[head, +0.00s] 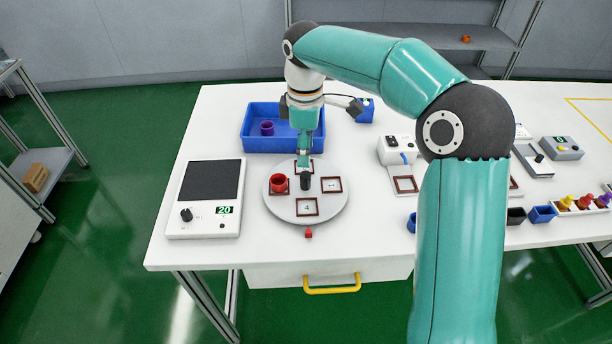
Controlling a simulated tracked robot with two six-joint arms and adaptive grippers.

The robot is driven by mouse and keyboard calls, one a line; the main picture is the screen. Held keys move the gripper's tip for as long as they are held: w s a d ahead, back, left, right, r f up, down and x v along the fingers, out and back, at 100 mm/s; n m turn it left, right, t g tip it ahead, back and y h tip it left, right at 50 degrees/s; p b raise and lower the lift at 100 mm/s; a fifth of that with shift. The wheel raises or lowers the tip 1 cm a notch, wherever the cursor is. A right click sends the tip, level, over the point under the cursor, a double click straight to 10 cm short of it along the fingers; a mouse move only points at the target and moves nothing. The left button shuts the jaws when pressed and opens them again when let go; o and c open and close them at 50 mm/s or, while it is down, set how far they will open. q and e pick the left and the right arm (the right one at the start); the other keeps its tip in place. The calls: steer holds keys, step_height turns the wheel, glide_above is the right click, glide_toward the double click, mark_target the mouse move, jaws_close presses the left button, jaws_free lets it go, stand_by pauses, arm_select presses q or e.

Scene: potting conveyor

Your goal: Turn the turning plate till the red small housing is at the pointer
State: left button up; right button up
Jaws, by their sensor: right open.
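The turning plate (334,209) is a light grey disc on the white table, with several dark-framed square places on it. The red small housing (279,183) stands upright on the plate's left place. The red pointer (308,232) is on the table at the plate's front edge, in line with the place marked 4. My right gripper (305,170) points down over the middle of the plate, beside a dark upright knob-like shape (306,183); I cannot tell whether they touch. It is open and holds no housing. My left gripper is not in view.
A blue bin (262,140) with a purple housing (267,128) stands behind the plate. A white device (205,199) reading 20 is at left. A white machine (397,150), small bins and coloured pieces are at right. My right arm hides part of the table there.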

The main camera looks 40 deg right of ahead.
mark_target(306, 175)
step_height(306, 175, down, 9)
steer(key=shift+r, duration=0.2)
steer(key=shift+s, duration=0.1)
jaws_close()
steer(key=shift+d, duration=0.2)
steer(key=shift+a, duration=0.2)
